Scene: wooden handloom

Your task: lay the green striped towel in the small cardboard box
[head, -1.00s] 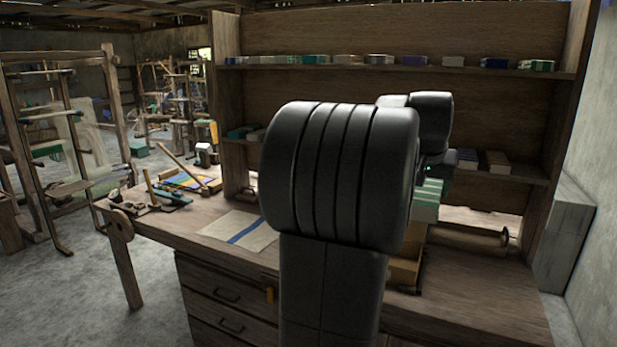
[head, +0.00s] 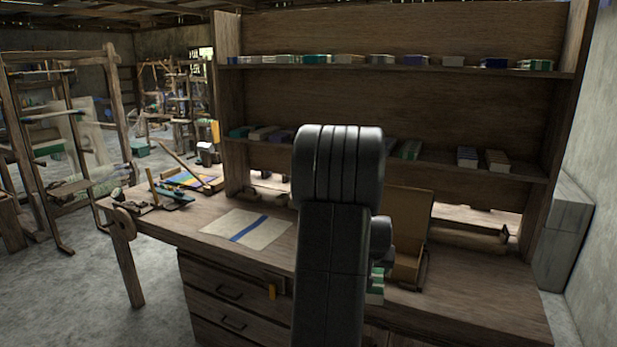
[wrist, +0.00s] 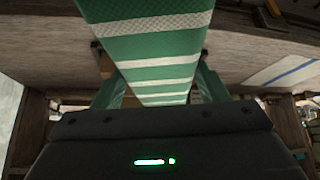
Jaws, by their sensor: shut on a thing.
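The green towel with white stripes (wrist: 158,45) fills the upper middle of the wrist view. My gripper (wrist: 156,90) is shut on it, and the towel stretches out ahead of the dark gripper body. In the head view only a small striped piece of the towel (head: 376,287) shows beside my arm, which hides the gripper. The small cardboard box (head: 407,268) stands open on the bench, just right of my arm, with a tall brown panel upright. The visible towel piece is left of the box and nearer the camera. The box's inside is mostly hidden.
A cream cloth with a blue stripe (head: 248,229) lies flat on the bench left of my arm. Shelves with several folded cloths (head: 380,59) rise behind. Weaving tools (head: 170,190) sit at the bench's left end. Bare bench top (head: 470,290) lies to the right.

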